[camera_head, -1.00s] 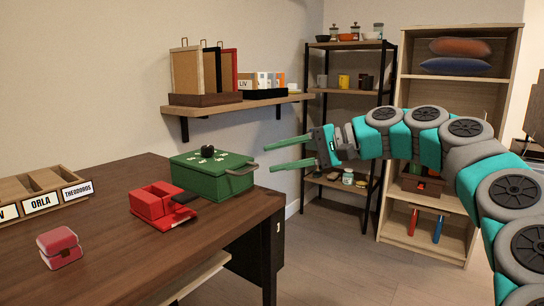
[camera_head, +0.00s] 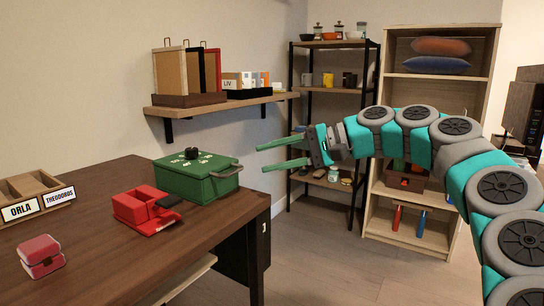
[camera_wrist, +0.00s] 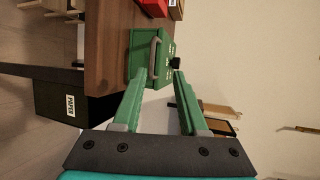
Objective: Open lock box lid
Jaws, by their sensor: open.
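A green lock box (camera_head: 195,183) with a black knob (camera_head: 191,153) and white marks on its lid stands near the right end of the brown desk. Its lid looks shut. A grey handle (camera_head: 226,172) sticks out from its right side. My gripper (camera_head: 260,158) is open and empty, in the air to the right of the box, its green fingers pointing left toward it. In the wrist view the lock box (camera_wrist: 140,57) and its handle (camera_wrist: 154,58) lie ahead of my open fingers (camera_wrist: 158,78), apart from them.
A wooden name tray (camera_head: 32,192) is at the far left. A wall shelf (camera_head: 222,103) with frames hangs above. Shelving stands behind my arm.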

